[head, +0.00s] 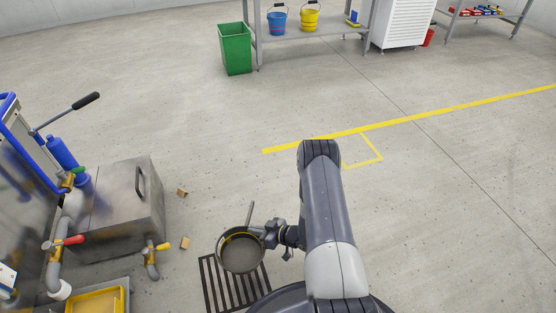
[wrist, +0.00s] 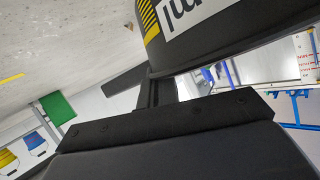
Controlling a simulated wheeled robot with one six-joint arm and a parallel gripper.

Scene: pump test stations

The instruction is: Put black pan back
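The black pan (head: 241,256) is a round, dark, open vessel with a grey interior and a yellow band, low in the middle of the head view. My gripper (head: 268,236) is at its right side and appears shut on its wall. In the wrist view the pan (wrist: 215,30) fills the top, with a white label and yellow-black stripes, close against the dark gripper finger (wrist: 158,95). The pan appears held above the floor grate. A thin bar rises at its back edge; I cannot tell what it is. The exact contact is partly hidden.
A slatted floor grate (head: 222,290) lies below the pan. At left are a metal box (head: 120,215), pipes with valves and a yellow tray (head: 95,301). Small brown blocks (head: 185,243) lie nearby. A yellow floor outline (head: 363,165) and open floor lie beyond; a green bin (head: 235,50) stands behind.

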